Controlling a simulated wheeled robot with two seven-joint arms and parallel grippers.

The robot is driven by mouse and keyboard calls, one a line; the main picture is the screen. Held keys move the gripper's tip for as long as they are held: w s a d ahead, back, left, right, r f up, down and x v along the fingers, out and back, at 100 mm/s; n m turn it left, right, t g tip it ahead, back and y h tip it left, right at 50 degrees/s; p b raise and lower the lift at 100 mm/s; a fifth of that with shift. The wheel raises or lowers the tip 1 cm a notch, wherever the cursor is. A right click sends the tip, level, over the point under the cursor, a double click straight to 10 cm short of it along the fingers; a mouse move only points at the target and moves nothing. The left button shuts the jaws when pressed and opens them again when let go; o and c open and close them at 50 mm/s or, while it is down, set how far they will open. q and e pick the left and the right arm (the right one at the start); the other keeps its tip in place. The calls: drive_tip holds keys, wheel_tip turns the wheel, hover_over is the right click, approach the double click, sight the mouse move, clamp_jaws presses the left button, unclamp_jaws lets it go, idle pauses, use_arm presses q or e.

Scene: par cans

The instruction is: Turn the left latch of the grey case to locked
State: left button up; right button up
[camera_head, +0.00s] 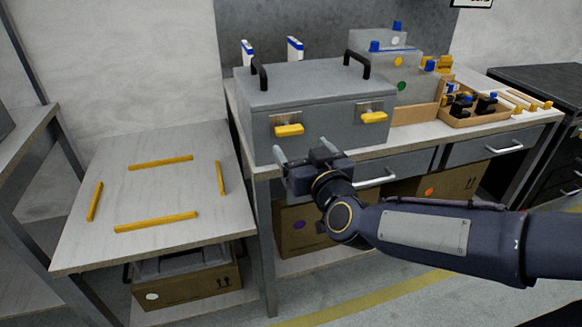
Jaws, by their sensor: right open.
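The grey case (318,88) stands closed on the workbench, with two black handles on its lid. Its left latch (289,130) is a yellow tab on a metal plate on the front face, lying roughly level. Its right latch (373,117) is a similar yellow tab, also roughly level. My right gripper (300,147) is open and empty in front of the case, just below the left latch. One finger is left of the latch and the other to its right. I cannot tell whether either finger touches the case. My left gripper is not in view.
A low table (150,230) with several yellow strips stands at the left. Grey boxes (405,80) with coloured knobs and a wooden tray (470,115) of small items stand right of the case. Drawers with handles are under the bench top. Cardboard boxes (300,228) stand below.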

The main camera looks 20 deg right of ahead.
sight(291, 134)
drive_tip(key=shift+h, duration=0.3)
drive_tip(key=w, duration=0.2)
drive_tip(key=w+b, duration=0.1)
drive_tip(key=w, duration=0.2)
drive_tip(key=w+f, duration=0.1)
drive_tip(key=w, duration=0.2)
drive_tip(key=shift+w, duration=0.15)
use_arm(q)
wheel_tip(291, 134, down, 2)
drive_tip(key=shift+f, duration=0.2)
use_arm(e)
drive_tip(key=shift+a, duration=0.1)
drive_tip(key=c, duration=1)
